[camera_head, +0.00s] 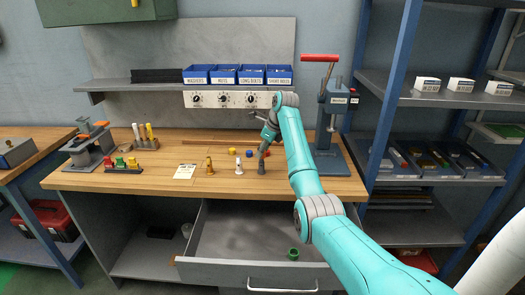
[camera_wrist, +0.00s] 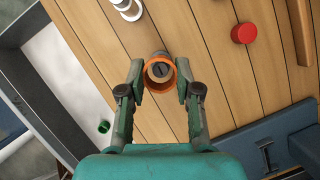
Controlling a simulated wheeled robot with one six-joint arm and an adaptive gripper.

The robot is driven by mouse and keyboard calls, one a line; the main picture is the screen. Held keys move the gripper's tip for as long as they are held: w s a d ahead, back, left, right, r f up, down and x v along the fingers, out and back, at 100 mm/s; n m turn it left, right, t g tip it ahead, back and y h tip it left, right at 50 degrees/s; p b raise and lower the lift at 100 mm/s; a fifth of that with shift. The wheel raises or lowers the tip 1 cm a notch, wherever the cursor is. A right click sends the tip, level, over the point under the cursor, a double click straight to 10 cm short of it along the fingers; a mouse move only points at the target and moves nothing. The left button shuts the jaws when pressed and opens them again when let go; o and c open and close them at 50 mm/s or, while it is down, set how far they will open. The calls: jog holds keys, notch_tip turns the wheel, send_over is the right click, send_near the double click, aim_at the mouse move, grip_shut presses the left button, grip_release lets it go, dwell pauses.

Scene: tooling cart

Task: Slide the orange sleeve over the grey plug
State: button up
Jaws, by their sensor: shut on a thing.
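The orange sleeve (camera_wrist: 173,85) is a short open ring in the wrist view. My gripper (camera_wrist: 161,80) is shut on it, with one finger on each side. The grey plug (camera_wrist: 160,70) shows inside the ring, its slotted round top near the centre. In the head view the grey plug (camera_head: 261,168) stands upright on the wooden bench, with my gripper (camera_head: 263,151) directly above it. The sleeve is lined up with the plug and appears to be at its upper end; I cannot tell how far down it sits.
A white plug (camera_head: 238,164) and an orange-brown plug (camera_head: 210,166) stand to the left. A red piece (camera_wrist: 244,33) lies nearby. A green ring (camera_head: 293,253) is in the open drawer (camera_head: 225,240). A press (camera_head: 330,140) stands right.

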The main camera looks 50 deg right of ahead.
aim_at(262, 162)
jog(key=shift+f, duration=3.25)
dwell(2.3)
jog(key=o, duration=1.3)
jog(key=shift+r, duration=0.1)
